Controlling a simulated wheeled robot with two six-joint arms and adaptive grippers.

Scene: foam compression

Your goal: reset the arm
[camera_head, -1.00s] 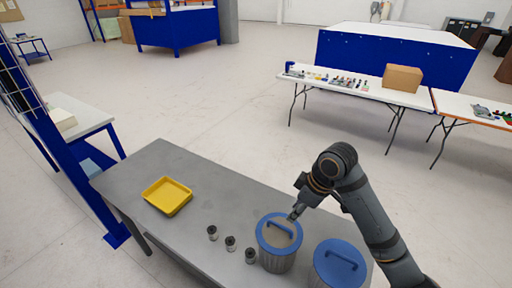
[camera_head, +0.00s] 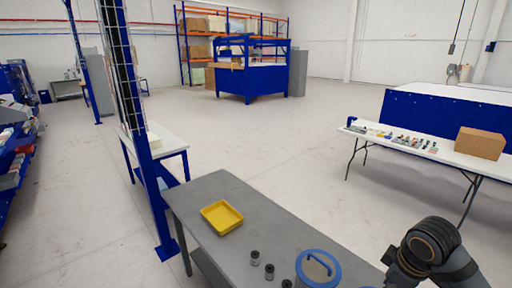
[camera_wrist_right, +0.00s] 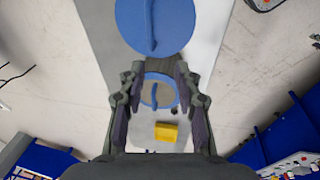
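My right arm (camera_head: 430,245) comes in at the lower right of the head view, bent; its gripper is not clearly visible there. In the right wrist view my right gripper (camera_wrist_right: 157,74) has its fingers spread apart, with nothing held between them. Beyond the fingers I see a large blue lid with a handle (camera_wrist_right: 170,30) and a blue-rimmed bin with a blue handle (camera_wrist_right: 154,104). In the head view the blue-rimmed bin (camera_head: 320,273) stands at the bottom edge, partly cut off. My left gripper is not in view.
A grey table (camera_head: 205,190) carries a yellow tray (camera_head: 222,217) and small dark canisters (camera_head: 269,271). The tray also shows in the wrist view (camera_wrist_right: 166,132). A blue post (camera_head: 153,200) stands at its left. A white table with a cardboard box (camera_head: 480,143) stands at the right.

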